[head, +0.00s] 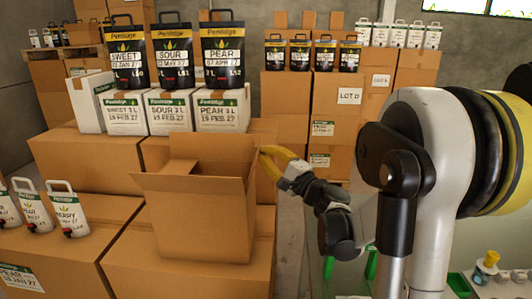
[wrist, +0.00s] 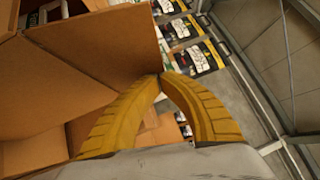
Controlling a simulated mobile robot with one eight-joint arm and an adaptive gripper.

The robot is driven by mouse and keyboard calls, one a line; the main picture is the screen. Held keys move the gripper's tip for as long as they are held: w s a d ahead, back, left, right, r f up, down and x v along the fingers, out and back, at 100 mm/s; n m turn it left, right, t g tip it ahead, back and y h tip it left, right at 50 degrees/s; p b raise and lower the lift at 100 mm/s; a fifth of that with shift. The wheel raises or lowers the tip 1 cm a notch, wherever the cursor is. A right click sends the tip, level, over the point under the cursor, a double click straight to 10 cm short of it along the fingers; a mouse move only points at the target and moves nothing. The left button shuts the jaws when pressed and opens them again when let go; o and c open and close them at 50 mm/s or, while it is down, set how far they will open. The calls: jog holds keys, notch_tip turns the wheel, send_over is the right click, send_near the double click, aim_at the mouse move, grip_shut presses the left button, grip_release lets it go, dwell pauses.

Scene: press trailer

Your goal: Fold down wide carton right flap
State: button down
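The wide open carton (head: 205,222) stands on a larger brown box in the middle of the head view. Its right flap (head: 252,165) stands up on the right side. My gripper (head: 262,151) is at the outer right side of this flap, near its upper edge. In the wrist view the two yellow fingers (wrist: 161,76) curve in and their tips meet at a corner of a brown cardboard panel (wrist: 115,45). The fingers look shut. I cannot tell whether the cardboard is between the tips or only beside them.
White cartons (head: 218,112) with black pouches (head: 222,55) on top stand behind the carton. White pouches (head: 68,210) stand at the left on a brown box (head: 60,255). More stacked boxes (head: 285,105) rise behind. A narrow floor gap lies right of the carton.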

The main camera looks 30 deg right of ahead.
jog(key=shift+w+a+r+n+g+p, duration=0.2)
jog(key=shift+r+n+g+p, duration=0.1)
jog(key=shift+p, duration=0.2)
jog(key=a+n+g+p, duration=0.1)
jog(key=p, duration=0.1)
jog(key=w+a+r+n+g+p, duration=0.1)
jog(key=p, duration=0.1)
jog(key=shift+w+r, duration=0.1)
jog(key=shift+w+a+n+g+h+p, duration=0.35)
jog(key=shift+a+n+g+p, duration=0.3)
jog(key=shift+p, duration=0.3)
jog(key=w+a+f+n+g+h+p, duration=0.4)
jog(key=a+f+n+g+h, duration=0.1)
jog(key=a+g, duration=0.1)
jog(key=shift+w+a, duration=0.25)
jog(key=shift+w, duration=0.05)
jog(key=shift+a+n, duration=0.1)
jog(key=shift+n, duration=0.15)
